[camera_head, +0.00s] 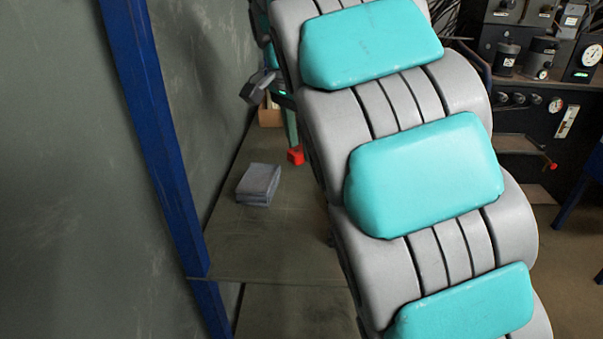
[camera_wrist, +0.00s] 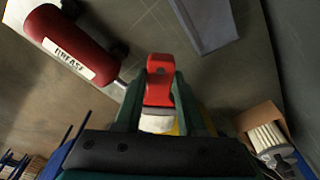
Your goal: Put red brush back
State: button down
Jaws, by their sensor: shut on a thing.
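The red brush (camera_wrist: 159,72) is between the two dark green fingers of my gripper (camera_wrist: 158,92) in the wrist view. My gripper is shut on its red part, which has a small hole near the end. A pale part of the brush (camera_wrist: 155,123) shows below, nearer the wrist. In the head view a small red piece of the brush (camera_head: 295,156) shows beside my arm, over the bench. My arm hides most of the gripper there. I cannot tell whether the brush touches the bench.
A grey stack of pads (camera_head: 258,184) lies on the bench (camera_head: 270,245), left of my arm. The wrist view shows a red grease cylinder (camera_wrist: 70,45) and a cardboard box with a pale ribbed cylinder (camera_wrist: 266,137). A blue post (camera_head: 150,130) stands at left. Bare bench lies in front of the pads.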

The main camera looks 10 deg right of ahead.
jog(key=shift+f+p, duration=0.3)
jog(key=shift+f, duration=3.15)
jog(key=shift+f, duration=0.1)
jog(key=c, duration=0.5)
grip_release()
jog(key=shift+s+a+r+b, duration=0.1)
jog(key=shift+a+r, duration=0.05)
jog(key=shift+r, duration=1.15)
jog(key=shift+s+a+r+b, duration=0.1)
jog(key=shift+a+r+b, duration=0.05)
jog(key=shift+r, duration=1.1)
jog(key=shift+s+a+r+b, duration=0.1)
jog(key=shift+a+r, duration=0.05)
jog(key=shift+r, duration=1.15)
